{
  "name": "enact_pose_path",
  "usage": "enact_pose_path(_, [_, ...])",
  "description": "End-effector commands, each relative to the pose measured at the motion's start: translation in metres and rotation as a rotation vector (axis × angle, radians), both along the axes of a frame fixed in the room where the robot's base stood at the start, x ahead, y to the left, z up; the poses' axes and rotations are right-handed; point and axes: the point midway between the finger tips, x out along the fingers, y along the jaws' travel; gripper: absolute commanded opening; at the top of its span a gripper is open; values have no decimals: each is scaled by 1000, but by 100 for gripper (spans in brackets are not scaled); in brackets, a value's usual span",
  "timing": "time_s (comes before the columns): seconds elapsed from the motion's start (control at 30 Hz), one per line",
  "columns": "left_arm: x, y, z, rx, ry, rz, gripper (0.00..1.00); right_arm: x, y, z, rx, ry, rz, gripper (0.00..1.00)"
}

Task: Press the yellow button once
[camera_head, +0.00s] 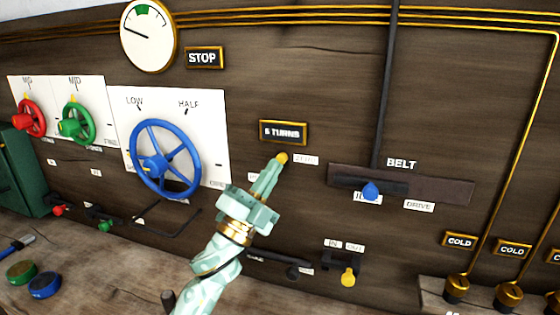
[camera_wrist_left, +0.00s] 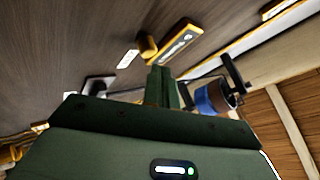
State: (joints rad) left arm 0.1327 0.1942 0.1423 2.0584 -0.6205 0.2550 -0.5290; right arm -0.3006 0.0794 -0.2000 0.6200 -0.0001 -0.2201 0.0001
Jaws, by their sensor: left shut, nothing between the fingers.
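The yellow button (camera_head: 282,158) is a small round knob on the dark wooden panel, below the "6 TURNS" plate (camera_head: 283,131) and left of the "ZERO" label (camera_head: 305,159). My left gripper (camera_head: 275,167) is shut and empty, its fingertips at the lower left edge of the button in the head view. In the left wrist view the button (camera_wrist_left: 147,45) shows just beyond and slightly left of the closed fingertips (camera_wrist_left: 161,69). I cannot tell whether they touch. My right gripper is not in view.
A blue handwheel (camera_head: 166,158) sticks out from the panel left of my gripper. Red (camera_head: 31,118) and green (camera_head: 77,123) wheels are farther left. The blue-knobbed belt lever (camera_head: 370,190) is to the right, with a yellow-knobbed lever (camera_head: 348,277) below.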

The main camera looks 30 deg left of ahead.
Motion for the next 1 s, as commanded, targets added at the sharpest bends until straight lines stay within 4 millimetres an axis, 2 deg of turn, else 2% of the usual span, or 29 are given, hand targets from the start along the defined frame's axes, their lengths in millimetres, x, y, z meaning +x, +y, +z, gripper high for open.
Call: enact_pose_path(1.0, [11, 3, 0, 0, 0, 0, 0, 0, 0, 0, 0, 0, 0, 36])
